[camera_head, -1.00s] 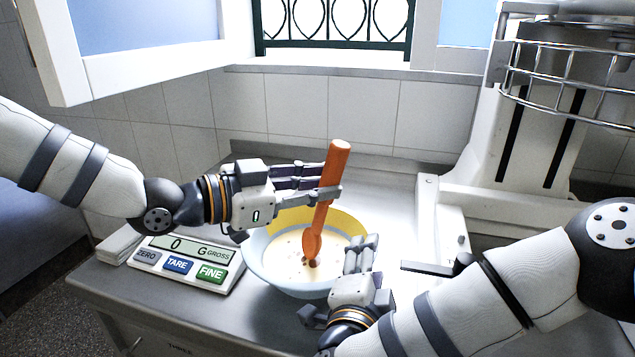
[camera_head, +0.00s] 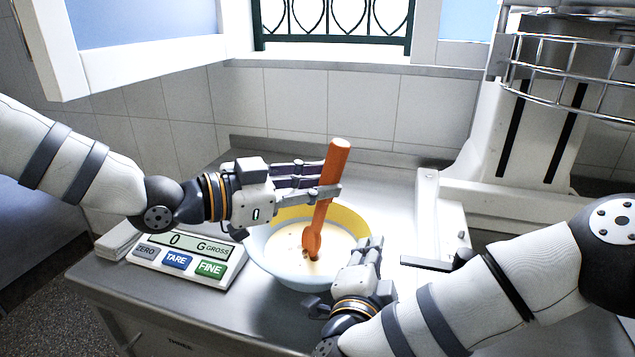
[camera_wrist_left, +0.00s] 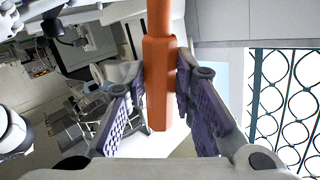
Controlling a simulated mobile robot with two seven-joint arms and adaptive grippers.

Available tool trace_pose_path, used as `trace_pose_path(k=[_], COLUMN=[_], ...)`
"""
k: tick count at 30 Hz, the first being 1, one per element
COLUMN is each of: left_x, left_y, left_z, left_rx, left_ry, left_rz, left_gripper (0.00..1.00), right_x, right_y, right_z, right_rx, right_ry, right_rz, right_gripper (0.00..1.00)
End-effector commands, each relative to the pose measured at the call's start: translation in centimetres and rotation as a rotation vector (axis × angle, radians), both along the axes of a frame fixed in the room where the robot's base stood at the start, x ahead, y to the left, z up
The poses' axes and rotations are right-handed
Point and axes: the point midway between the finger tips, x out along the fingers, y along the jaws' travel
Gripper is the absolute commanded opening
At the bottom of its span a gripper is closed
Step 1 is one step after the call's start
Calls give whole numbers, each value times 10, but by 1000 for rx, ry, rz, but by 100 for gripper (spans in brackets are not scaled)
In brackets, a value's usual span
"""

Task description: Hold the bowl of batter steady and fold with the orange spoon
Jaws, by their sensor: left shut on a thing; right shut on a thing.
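The bowl (camera_head: 262,258) stands on the metal counter, pale blue outside and yellow inside at the far wall, with cream batter (camera_head: 290,247) in it. The orange spoon (camera_head: 333,170) stands slightly tilted, its head (camera_head: 312,243) in the batter. My left gripper (camera_head: 318,183) is shut on the spoon's handle above the bowl. The handle also shows between the fingers in the left wrist view (camera_wrist_left: 159,80). My right gripper (camera_head: 369,252) is shut on the bowl's rim at the near right side; its fingers hide that part of the rim.
A kitchen scale (camera_head: 190,262) reading 0 stands left of the bowl, close to it. A large white mixer (camera_head: 545,150) with a wire guard stands at the right. A tiled wall (camera_head: 360,105) and window are behind. The counter's front edge is near.

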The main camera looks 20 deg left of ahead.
Motion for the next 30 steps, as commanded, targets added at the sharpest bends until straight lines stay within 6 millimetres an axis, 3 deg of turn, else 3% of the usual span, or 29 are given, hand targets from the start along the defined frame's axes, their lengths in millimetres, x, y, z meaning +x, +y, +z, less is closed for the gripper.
trace_pose_path(k=[30], left_x=[-2], left_y=[0], left_z=[9], left_rx=[-1], left_ry=[-15], left_rz=[0], left_gripper=[0], right_x=[-2], right_y=[1], right_z=[-7], right_rx=[-67], right_ry=[-1], right_rz=[6], right_gripper=[0])
